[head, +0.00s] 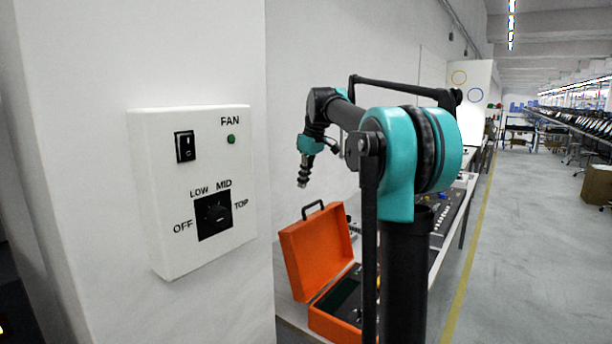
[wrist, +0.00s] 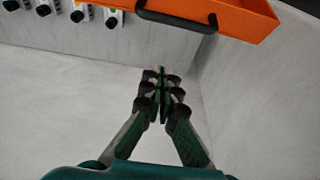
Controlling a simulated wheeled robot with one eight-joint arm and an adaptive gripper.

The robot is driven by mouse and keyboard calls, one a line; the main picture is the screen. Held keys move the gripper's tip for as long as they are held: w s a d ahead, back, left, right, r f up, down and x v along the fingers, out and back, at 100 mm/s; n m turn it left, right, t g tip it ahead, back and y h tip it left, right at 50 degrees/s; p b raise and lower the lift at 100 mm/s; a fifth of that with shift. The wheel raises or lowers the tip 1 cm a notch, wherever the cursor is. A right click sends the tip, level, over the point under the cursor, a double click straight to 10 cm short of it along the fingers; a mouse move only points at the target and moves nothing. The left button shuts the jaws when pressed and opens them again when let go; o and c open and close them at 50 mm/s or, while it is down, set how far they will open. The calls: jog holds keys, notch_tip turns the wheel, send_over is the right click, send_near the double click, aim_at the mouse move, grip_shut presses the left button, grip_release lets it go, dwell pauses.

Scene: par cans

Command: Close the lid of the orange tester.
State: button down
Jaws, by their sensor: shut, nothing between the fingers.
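The orange tester (head: 334,319) stands on the bench beside the white wall in the head view. Its lid (head: 315,250) is open and stands up, leaning back, with a black handle (head: 312,208) on its top edge. In the wrist view an orange part of the tester (wrist: 235,18) with the black handle (wrist: 172,20) shows at the top right. My gripper (head: 303,184) is above the lid and apart from it. In the wrist view its fingers (wrist: 161,72) are together with nothing between them. My arm hides part of the tester's right side.
A white fan control box (head: 190,190) is on the wall at the left, with a switch and a dial. Several knobs (wrist: 78,12) show at the top left of the wrist view. The bench continues behind my arm.

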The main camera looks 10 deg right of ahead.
jog(key=shift+s+d+f, duration=0.3)
jog(key=shift+f, duration=0.55)
jog(key=shift+s+d+f, duration=0.35)
jog(key=shift+f, duration=0.45)
jog(key=shift+s+d+f, duration=0.3)
jog(key=shift+f, duration=0.55)
